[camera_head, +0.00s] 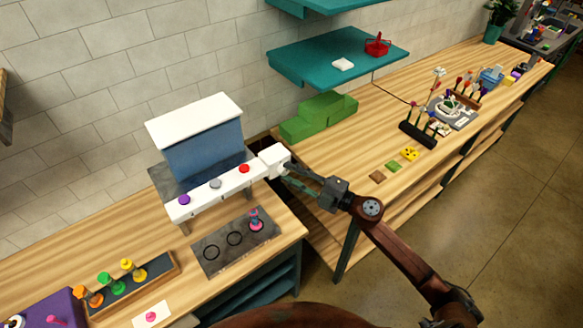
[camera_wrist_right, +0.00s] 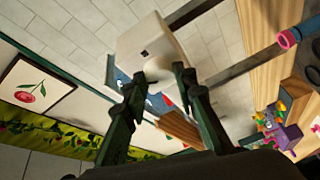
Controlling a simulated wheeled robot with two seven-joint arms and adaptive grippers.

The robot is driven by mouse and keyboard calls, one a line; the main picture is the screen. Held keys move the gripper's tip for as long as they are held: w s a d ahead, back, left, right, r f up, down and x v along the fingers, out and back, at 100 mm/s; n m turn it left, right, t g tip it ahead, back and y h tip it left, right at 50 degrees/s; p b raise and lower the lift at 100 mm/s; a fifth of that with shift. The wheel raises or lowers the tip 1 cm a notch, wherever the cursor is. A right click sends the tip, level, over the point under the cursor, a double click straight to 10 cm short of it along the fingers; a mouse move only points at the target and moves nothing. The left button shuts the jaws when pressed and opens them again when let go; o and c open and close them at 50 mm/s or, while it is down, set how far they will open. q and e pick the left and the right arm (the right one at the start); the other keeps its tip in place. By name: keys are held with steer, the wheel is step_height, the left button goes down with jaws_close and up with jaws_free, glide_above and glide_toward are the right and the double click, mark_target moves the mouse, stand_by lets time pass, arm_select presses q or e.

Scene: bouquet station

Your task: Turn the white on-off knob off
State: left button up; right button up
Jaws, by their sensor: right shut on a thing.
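The white on-off knob (camera_head: 273,159) is a block at the right end of the white machine (camera_head: 199,204). In the right wrist view the white knob (camera_wrist_right: 152,47) shows a small dark mark on its face. My right gripper (camera_head: 290,170) reaches it from the right, with its green fingers closed on the knob. In the right wrist view the fingertips of my right gripper (camera_wrist_right: 158,82) lie on either side of the knob's lower part. The fingers hide part of its edge. My left gripper is not in view.
The machine's front bar carries purple (camera_head: 184,200), grey (camera_head: 215,184) and red (camera_head: 244,169) buttons. A dark tray (camera_head: 209,259) with ring marks and a pink-purple flower piece (camera_head: 256,222) lies below. Green blocks (camera_head: 318,117) stand behind the gripper. A teal shelf (camera_head: 325,62) hangs above.

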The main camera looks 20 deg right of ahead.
steer(key=n+p, duration=0.1)
steer(key=p, duration=0.1)
steer(key=n+g+h+p, duration=0.1)
steer(key=n+p, duration=0.1)
steer(key=p, duration=0.1)
steer(key=shift+r+n, duration=0.3)
steer(key=shift+r, duration=0.05)
steer(key=shift+f+n+g+h+p, duration=0.15)
steer(key=shift+n+g+h+p, duration=0.2)
steer(key=shift+n+p, duration=0.55)
steer(key=o, duration=1.1)
